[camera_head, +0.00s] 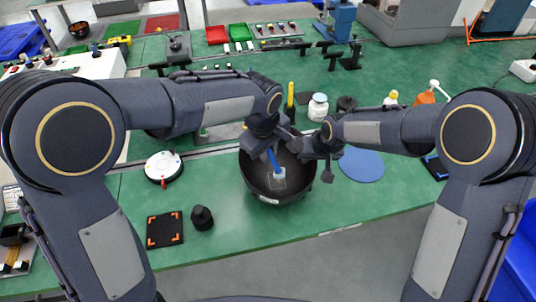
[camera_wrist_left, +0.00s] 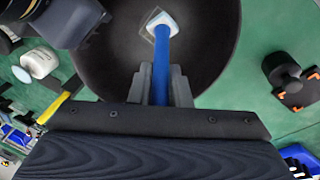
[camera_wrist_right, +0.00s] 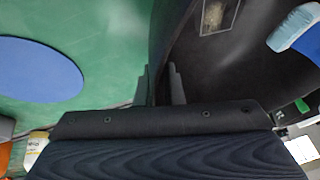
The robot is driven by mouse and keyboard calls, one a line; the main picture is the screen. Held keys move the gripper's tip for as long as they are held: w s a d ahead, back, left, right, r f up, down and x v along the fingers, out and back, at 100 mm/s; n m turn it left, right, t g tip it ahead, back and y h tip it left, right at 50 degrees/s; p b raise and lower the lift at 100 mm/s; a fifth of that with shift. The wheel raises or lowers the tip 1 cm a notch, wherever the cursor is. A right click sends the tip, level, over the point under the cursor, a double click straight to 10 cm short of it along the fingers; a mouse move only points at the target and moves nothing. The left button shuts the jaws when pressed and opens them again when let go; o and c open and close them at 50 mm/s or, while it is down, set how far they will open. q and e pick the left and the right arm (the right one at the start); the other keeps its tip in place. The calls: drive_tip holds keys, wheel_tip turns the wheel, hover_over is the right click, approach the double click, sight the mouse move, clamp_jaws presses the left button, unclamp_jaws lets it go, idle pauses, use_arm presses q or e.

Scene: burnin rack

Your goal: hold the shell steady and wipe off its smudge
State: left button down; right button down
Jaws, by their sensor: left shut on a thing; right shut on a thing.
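The shell (camera_head: 302,182) is a dark round bowl, open side up, near the table's front edge. My right gripper (camera_wrist_right: 160,85) is shut on the shell's rim, on its right side in the head view (camera_head: 325,163). My left gripper (camera_wrist_left: 160,85) is shut on the blue handle of a wiper (camera_wrist_left: 162,50). Its white pad (camera_head: 280,176) is down inside the shell, at or very near the inner floor; I cannot tell if it touches. A brownish-grey smudge (camera_wrist_right: 213,15) shows inside a pale outlined square in the right wrist view, beside the pad. The pad partly hides this patch in the left wrist view.
A blue round mat (camera_head: 362,164) lies right of the shell. A black pad with orange corners (camera_head: 165,230), a black knobbed piece (camera_head: 202,217) and a white round device (camera_head: 163,168) lie left. A white jar (camera_head: 318,107) stands behind. The front right table is clear.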

idle(0.4)
use_arm(q)
wheel_tip(320, 180, up, 4)
drive_tip(key=w, duration=0.3)
drive_tip(key=shift+s+d+f, duration=0.1)
drive_tip(key=shift+d+f, duration=0.1)
drive_tip(key=shift+f, duration=1.05)
drive_tip(key=shift+s+d+f, duration=0.1)
drive_tip(key=shift+d+f, duration=0.1)
drive_tip(key=shift+f, duration=1.05)
